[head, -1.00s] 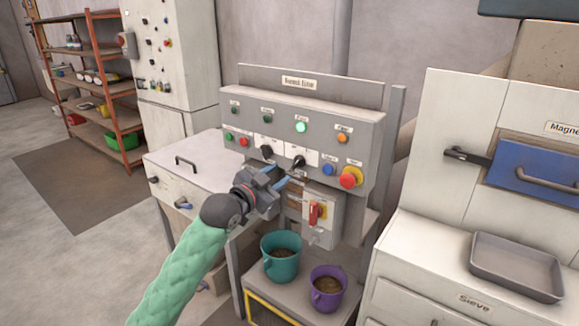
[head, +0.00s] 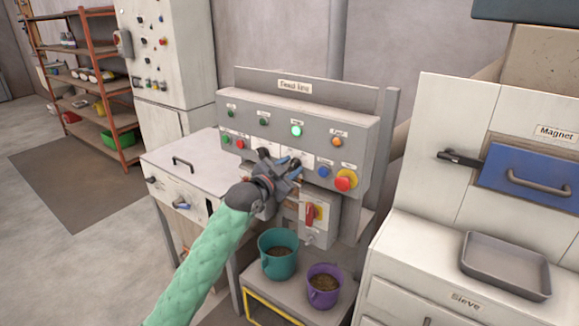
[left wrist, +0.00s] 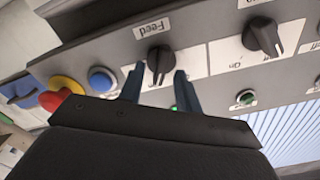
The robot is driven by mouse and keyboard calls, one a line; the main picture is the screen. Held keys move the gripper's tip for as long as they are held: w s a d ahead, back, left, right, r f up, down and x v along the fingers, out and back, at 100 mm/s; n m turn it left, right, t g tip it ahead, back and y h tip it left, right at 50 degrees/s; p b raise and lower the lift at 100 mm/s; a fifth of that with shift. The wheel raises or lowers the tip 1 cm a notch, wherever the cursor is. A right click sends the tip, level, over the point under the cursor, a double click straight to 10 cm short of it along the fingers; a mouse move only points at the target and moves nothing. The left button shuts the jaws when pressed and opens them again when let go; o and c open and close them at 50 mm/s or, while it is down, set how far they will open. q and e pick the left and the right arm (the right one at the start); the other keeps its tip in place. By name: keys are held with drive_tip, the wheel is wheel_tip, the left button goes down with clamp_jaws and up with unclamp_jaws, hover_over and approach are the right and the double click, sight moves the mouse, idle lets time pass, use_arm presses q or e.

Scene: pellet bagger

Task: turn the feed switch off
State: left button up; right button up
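The feed switch (left wrist: 159,60) is a black rotary knob on a white plate, with the label "Feed" (left wrist: 154,31) beside it in the left wrist view. My left gripper (left wrist: 158,78) is at this knob, its two blue fingers on either side of it. A narrow gap seems to show between the fingers and the knob, so it looks open around it. In the head view the left gripper (head: 288,164) is in front of the grey control panel (head: 363,128) and covers most of the knob. My right gripper is not in view.
A second black knob (left wrist: 263,37) is beside the feed switch. A blue button (head: 323,171) and a red stop button on yellow (head: 345,180) are to the right. A box with a red handle (head: 310,215) hangs below. Teal (head: 278,262) and purple (head: 323,292) buckets stand underneath.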

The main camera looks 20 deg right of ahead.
use_arm(q)
clamp_jaws()
